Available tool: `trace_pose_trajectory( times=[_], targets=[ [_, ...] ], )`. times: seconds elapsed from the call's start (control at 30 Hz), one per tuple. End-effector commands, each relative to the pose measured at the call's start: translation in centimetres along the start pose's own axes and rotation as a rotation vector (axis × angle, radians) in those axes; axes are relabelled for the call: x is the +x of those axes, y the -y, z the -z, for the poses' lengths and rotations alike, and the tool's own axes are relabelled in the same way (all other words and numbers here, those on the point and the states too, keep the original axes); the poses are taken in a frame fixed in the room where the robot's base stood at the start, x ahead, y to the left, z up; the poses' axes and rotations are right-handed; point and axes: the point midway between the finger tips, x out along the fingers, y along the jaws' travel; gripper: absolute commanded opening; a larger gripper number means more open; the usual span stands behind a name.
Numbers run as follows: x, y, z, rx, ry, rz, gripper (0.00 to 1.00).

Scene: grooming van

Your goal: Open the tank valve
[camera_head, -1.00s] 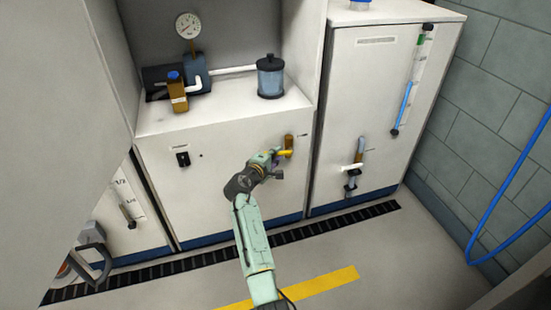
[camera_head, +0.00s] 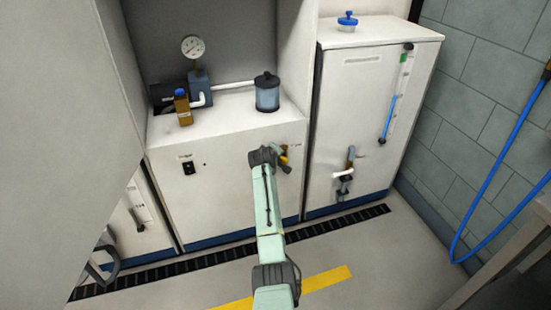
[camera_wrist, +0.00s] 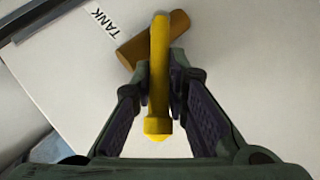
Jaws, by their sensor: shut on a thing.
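The tank valve has a yellow lever (camera_wrist: 158,125) and a brass-coloured body (camera_wrist: 135,48) on a white panel, beside a label reading TANK (camera_wrist: 105,22). In the wrist view the lever lies between the two fingers of my gripper (camera_wrist: 159,68), which is shut on it. The lever lies at a slant across the brass body. In the head view, my gripper (camera_head: 278,155) is at the right side of the middle cabinet's front (camera_head: 225,185). A bit of the yellow lever (camera_head: 284,158) shows there; my wrist hides most of the valve.
A right-hand cabinet (camera_head: 330,110) carries another valve with a pale handle (camera_head: 342,173) and a sight tube (camera_head: 390,115). A gauge (camera_head: 192,47) and a dark canister (camera_head: 267,95) stand on the middle cabinet. A blue hose (camera_head: 490,160) hangs at right. The floor in front is clear.

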Motion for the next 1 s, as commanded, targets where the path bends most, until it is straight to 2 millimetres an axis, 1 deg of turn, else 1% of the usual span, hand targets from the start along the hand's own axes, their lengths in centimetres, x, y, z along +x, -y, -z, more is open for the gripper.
trace_pose_trajectory(
  times=[0.53,0.57,0.6,0.83,1.0],
  targets=[
    [0.20,0.14,0.03,0.019,-0.002,0.026,0.00],
    [0.20,0.15,0.03,0.019,-0.001,0.026,0.15],
    [0.20,0.15,0.03,0.018,-0.001,0.025,0.18],
    [0.18,-0.03,0.05,0.018,-0.003,0.022,0.33],
    [0.17,-0.12,0.06,0.018,-0.003,0.021,0.34]
  ],
)
